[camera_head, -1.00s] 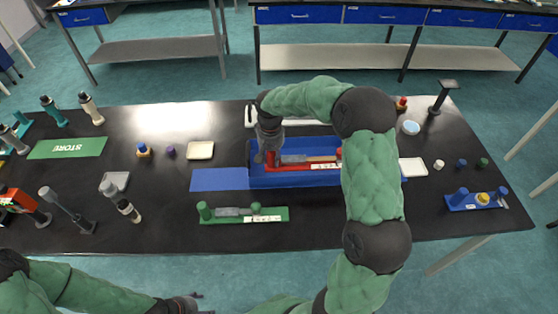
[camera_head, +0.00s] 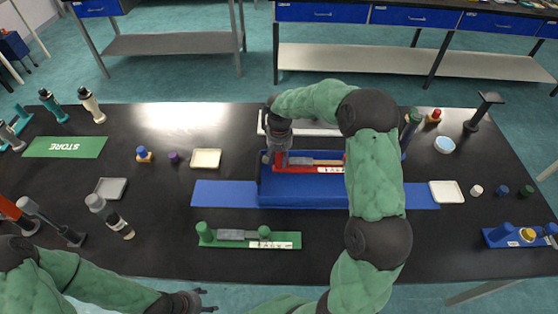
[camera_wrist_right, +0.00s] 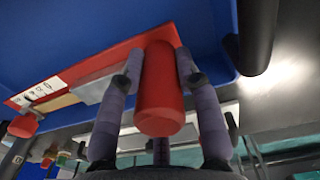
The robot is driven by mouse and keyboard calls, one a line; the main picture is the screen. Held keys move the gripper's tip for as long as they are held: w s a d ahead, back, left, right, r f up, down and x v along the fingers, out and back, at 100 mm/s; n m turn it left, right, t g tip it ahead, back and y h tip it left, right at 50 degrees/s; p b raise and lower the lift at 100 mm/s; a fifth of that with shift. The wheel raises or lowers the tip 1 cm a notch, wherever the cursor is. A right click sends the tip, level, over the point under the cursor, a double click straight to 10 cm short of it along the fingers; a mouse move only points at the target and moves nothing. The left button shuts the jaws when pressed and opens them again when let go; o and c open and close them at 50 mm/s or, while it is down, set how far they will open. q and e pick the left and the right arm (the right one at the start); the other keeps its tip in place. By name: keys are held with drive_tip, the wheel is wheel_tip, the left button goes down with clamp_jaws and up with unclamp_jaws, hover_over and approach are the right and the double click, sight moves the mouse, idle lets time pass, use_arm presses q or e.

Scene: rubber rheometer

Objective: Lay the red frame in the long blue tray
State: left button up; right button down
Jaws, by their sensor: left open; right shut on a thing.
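The red frame (camera_head: 318,169) lies lengthwise across the opening of the long blue tray (camera_head: 300,195). It carries a grey and tan piece and a white label. My right gripper (camera_head: 274,158) is shut on the red post at the frame's left end. In the right wrist view its two fingers (camera_wrist_right: 158,85) clasp this red post (camera_wrist_right: 160,95), with the blue tray (camera_wrist_right: 95,30) behind. My forearm hides the frame's right end. I cannot tell whether the frame touches the tray's floor. My left gripper (camera_head: 205,300) is open and empty at the table's front edge.
A flat blue mat (camera_head: 222,194) extends beside the tray. A green frame (camera_head: 250,239) lies in front of it. A pale dish (camera_head: 206,159) is to the left and a white dish (camera_head: 446,192) to the right.

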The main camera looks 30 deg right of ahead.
drive_tip(key=shift+w+d+f+b, duration=0.1)
drive_tip(key=shift+w+f+b, duration=0.1)
drive_tip(key=shift+f+b, duration=0.2)
drive_tip(key=shift+w+d+f+b, duration=0.15)
drive_tip(key=shift+f+b, duration=0.25)
drive_tip(key=shift+f, duration=0.2)
drive_tip(key=shift+w+a+f+b, duration=0.1)
drive_tip(key=shift+f+b, duration=0.3)
drive_tip(key=shift+f, duration=0.2)
drive_tip(key=shift+s+f+b, duration=0.1)
drive_tip(key=shift+f+b, duration=0.2)
drive_tip(key=c, duration=0.9)
unclamp_jaws()
drive_tip(key=shift+o, duration=0.2)
